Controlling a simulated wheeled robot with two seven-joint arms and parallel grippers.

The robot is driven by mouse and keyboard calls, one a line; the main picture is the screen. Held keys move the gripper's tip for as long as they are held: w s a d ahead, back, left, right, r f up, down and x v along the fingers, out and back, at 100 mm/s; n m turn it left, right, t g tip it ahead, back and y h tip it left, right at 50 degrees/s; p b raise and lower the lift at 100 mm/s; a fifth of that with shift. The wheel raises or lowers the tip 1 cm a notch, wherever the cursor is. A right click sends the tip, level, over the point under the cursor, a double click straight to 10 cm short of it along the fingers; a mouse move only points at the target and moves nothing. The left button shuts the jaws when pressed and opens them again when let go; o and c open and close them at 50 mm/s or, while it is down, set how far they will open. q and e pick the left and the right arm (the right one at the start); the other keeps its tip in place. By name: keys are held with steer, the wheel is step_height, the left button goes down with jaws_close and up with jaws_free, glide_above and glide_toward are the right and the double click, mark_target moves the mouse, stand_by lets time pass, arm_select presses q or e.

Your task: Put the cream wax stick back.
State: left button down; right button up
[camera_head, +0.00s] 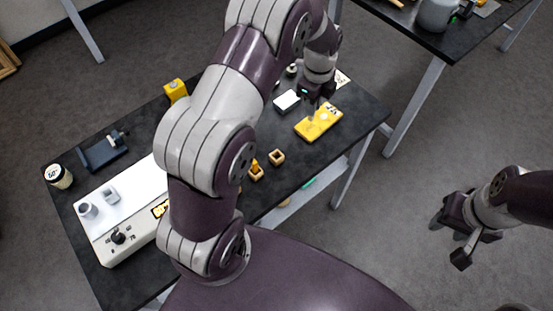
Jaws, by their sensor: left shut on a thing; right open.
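My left gripper (316,101) is at the right end of the black table, just above and beside a yellow block (327,122) with a dark-and-white label. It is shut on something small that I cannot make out. I cannot tell whether this touches the block. I cannot pick out the cream wax stick for certain. My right gripper (452,242) is open and empty, off the table over the grey floor at the right.
The black table (345,108) also holds a white box with a dial (118,237), small wooden blocks (277,157), a white-topped block (286,101), a labelled jar (58,176) and a dark blue stand (103,153). My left arm hides its middle. Another table (440,42) stands top right.

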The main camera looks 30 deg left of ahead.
arm_select(q)
steer(key=shift+s+r+m, duration=0.1)
steer(key=shift+r+m, duration=0.5)
steer(key=shift+m, duration=0.8)
steer(key=s+a+f+p, duration=0.1)
steer(key=s+f, duration=0.2)
steer(key=s+a+f+p, duration=0.2)
steer(key=s+f, duration=0.1)
steer(key=f, duration=0.1)
steer(key=s+a+f+p, duration=0.2)
steer(key=s+f, duration=0.1)
steer(key=s, duration=0.1)
steer(key=shift+s+f, duration=0.1)
steer(key=shift+f, duration=0.35)
steer(key=shift+s+f, duration=0.1)
steer(key=shift+f, duration=0.05)
steer(key=c, duration=1.3)
jaws_free()
steer(key=shift+o, duration=0.8)
